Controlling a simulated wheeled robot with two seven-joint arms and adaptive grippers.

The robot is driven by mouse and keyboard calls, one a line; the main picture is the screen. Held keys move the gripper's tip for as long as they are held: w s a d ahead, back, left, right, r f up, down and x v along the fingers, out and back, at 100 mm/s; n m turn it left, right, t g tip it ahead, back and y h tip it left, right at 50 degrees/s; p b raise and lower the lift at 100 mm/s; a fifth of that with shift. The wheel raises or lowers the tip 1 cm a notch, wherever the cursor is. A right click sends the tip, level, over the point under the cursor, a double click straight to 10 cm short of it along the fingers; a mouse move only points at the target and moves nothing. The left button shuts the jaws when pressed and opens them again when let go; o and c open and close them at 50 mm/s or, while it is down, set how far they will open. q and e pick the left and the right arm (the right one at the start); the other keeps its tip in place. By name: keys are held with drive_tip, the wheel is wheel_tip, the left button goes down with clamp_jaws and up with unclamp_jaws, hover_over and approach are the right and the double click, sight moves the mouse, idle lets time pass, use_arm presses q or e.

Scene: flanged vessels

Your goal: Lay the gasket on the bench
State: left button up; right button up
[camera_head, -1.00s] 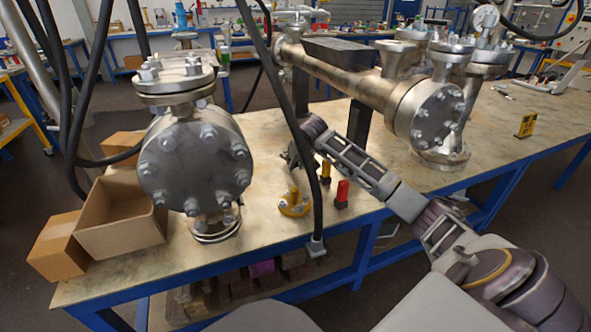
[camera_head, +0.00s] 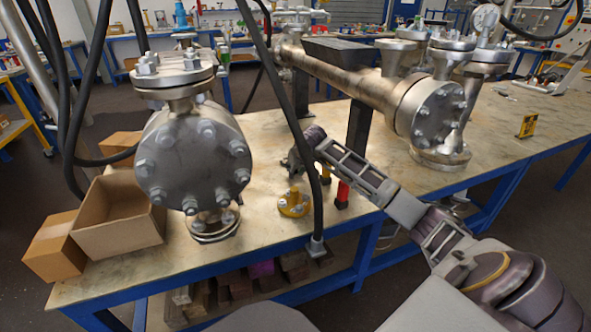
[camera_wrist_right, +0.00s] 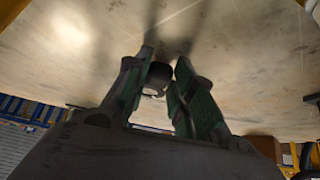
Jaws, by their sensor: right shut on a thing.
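My right gripper (camera_head: 292,162) is low over the bench (camera_head: 262,140), between the flanged vessel on the left and the long pipe vessel. In the right wrist view, the fingers of my right gripper (camera_wrist_right: 164,82) are closed around a small dark, rounded piece (camera_wrist_right: 158,74), which looks like the gasket. The fingertips point at the pale bench top. I cannot tell whether the gasket touches the bench. In the head view the gasket is too small and hidden to make out. My left gripper is not in view.
A flanged vessel (camera_head: 194,165) stands at left beside an open cardboard box (camera_head: 118,225). A yellow bolted flange (camera_head: 293,203) and a red-topped item (camera_head: 342,193) are near my right gripper. A black cable (camera_head: 306,165) hangs in front. A long pipe vessel (camera_head: 352,72) stands behind.

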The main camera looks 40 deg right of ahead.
drive_tip(key=shift+s+f, duration=0.1)
drive_tip(key=shift+f, duration=0.15)
drive_tip(key=o, duration=0.9)
drive_tip(key=shift+f, duration=0.1)
drive_tip(key=shift+r, duration=0.7)
drive_tip(key=shift+s+r+p, duration=0.2)
drive_tip(key=shift+r+p, duration=0.2)
drive_tip(key=shift+r, duration=0.1)
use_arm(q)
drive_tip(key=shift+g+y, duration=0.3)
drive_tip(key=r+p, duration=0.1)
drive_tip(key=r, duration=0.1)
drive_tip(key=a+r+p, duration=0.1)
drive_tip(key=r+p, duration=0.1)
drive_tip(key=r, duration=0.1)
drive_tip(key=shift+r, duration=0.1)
use_arm(e)
drive_tip(key=v, duration=1.1)
drive_tip(key=shift+a, duration=0.1)
